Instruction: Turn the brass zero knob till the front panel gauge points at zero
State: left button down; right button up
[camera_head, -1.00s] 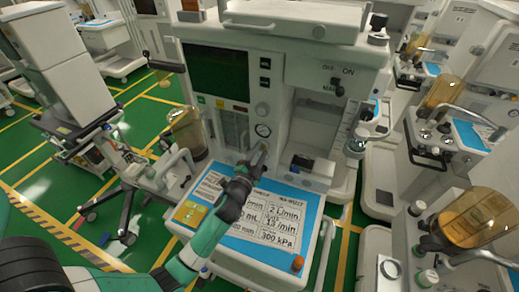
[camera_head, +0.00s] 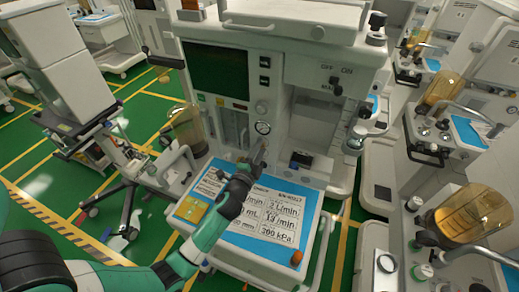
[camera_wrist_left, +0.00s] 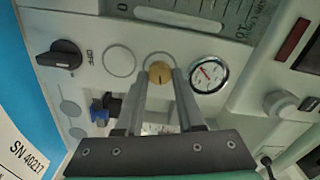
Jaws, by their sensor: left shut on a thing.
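The brass zero knob (camera_wrist_left: 160,73) is on the cart's front panel, between the two fingertips of my left gripper (camera_wrist_left: 160,78) in the left wrist view. My left gripper is shut on it and also shows in the head view (camera_head: 260,150), where it hides the knob. The front panel gauge (camera_wrist_left: 208,74) is round with a white face and sits just right of the knob in the wrist view. Its needle is reddish and slanted; I cannot read which mark it points at. The gauge also shows in the head view (camera_head: 263,128). My right gripper is not in view.
A black selector knob (camera_wrist_left: 62,59) and a grey round knob (camera_wrist_left: 281,103) are on the same panel. Other carts with amber domes (camera_head: 470,220) stand at the right.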

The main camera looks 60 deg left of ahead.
pick_arm(q)
jog(key=c, duration=0.5)
grip_release()
jog(key=shift+c, duration=0.2)
jog(key=shift+s, duration=0.1)
jog(key=v, duration=1.1)
jog(key=shift+s+d+b, duration=0.15)
jog(key=shift+d+b, duration=0.05)
jog(key=shift+b, duration=0.1)
